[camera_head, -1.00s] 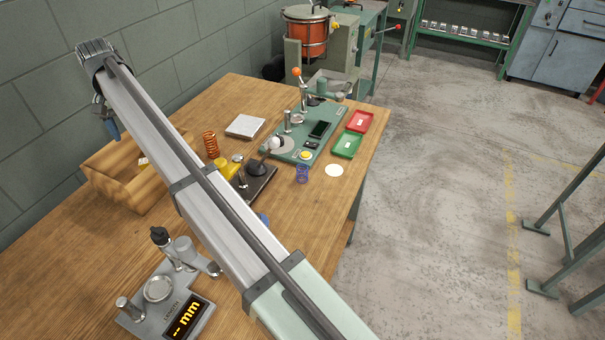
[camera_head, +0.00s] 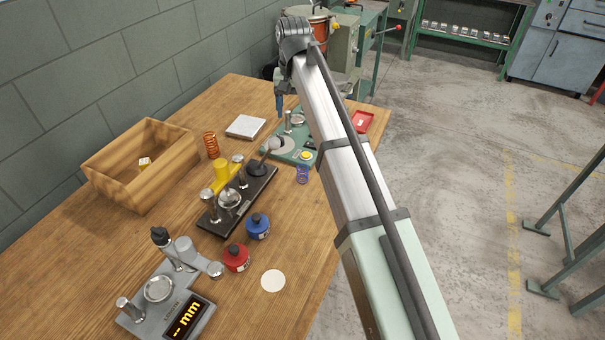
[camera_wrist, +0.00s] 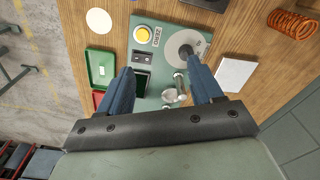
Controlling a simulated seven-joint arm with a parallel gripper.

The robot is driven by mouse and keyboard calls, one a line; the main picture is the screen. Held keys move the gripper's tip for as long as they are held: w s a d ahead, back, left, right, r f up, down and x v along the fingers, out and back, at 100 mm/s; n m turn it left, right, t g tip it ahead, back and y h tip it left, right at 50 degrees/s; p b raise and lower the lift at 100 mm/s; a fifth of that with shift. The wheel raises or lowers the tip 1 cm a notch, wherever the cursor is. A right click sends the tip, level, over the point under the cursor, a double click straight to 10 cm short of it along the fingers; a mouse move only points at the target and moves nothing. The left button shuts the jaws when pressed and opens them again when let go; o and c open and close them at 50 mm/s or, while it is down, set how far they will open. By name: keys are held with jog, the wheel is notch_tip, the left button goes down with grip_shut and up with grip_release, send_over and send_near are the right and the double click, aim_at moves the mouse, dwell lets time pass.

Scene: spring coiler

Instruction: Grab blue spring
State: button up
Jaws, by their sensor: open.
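The blue spring (camera_head: 302,173) stands on the wooden table just in front of the green machine, close beside my arm in the head view. In the head view one blue finger of my gripper (camera_head: 279,104) shows near the machine's back left, farther back than the blue spring.
An orange spring (camera_head: 211,145) stands to the left, with a white pad (camera_head: 245,127) behind it. A wooden box (camera_head: 115,165), a black-based fixture (camera_head: 240,195), red (camera_head: 236,257) and blue (camera_head: 258,226) pots and a measuring device (camera_head: 170,290) occupy the table. A red tray (camera_head: 360,121) lies at the right edge.

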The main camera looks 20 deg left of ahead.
aim_at(303, 168)
jog(key=s+d+f+n, duration=0.3)
jog(key=s+d+n, duration=0.3)
jog(key=n, duration=0.1)
jog(key=f, duration=1.3)
jog(key=shift+a, duration=0.2)
jog(key=shift+r, duration=0.1)
jog(key=c, duration=1.1)
